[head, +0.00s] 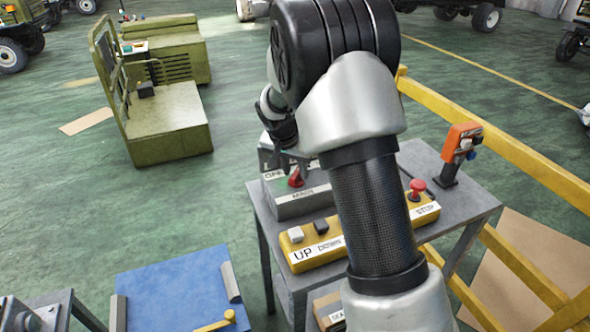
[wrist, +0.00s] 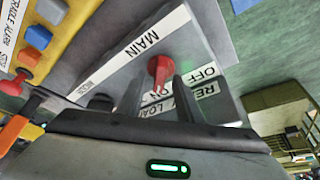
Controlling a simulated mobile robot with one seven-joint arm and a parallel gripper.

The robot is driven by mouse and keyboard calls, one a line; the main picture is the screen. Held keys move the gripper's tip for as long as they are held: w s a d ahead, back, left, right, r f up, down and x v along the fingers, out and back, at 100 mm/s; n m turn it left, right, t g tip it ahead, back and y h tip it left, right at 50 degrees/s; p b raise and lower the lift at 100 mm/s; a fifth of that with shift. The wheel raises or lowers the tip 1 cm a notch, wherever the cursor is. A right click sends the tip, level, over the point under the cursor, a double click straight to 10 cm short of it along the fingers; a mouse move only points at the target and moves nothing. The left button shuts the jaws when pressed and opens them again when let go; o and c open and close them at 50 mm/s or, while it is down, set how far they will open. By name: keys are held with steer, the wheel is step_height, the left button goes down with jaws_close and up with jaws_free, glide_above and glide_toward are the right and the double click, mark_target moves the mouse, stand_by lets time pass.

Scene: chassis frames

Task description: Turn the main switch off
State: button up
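The main switch is a red rotary knob (head: 296,179) on a grey box (head: 300,205) labelled MAIN. In the wrist view the knob (wrist: 160,70) lies near the tips of my fingers, with OFF and ON labels beside it. Its narrow end seems to point down toward the ON label. My gripper (head: 290,160) is just above the box in the head view. In the wrist view my gripper (wrist: 157,88) is open, one finger on each side of the knob. I cannot tell whether either finger touches it.
The box stands on a grey table (head: 468,206). In front is a yellow panel (head: 300,262) with UP and DOWN buttons and a red STOP button (head: 417,187). An orange device (head: 461,142) stands at the right, beside a yellow rail (head: 520,165). My arm hides the table's middle.

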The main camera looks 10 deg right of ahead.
steer(key=shift+f, duration=0.2)
steer(key=shift+c, duration=0.5)
jaws_close()
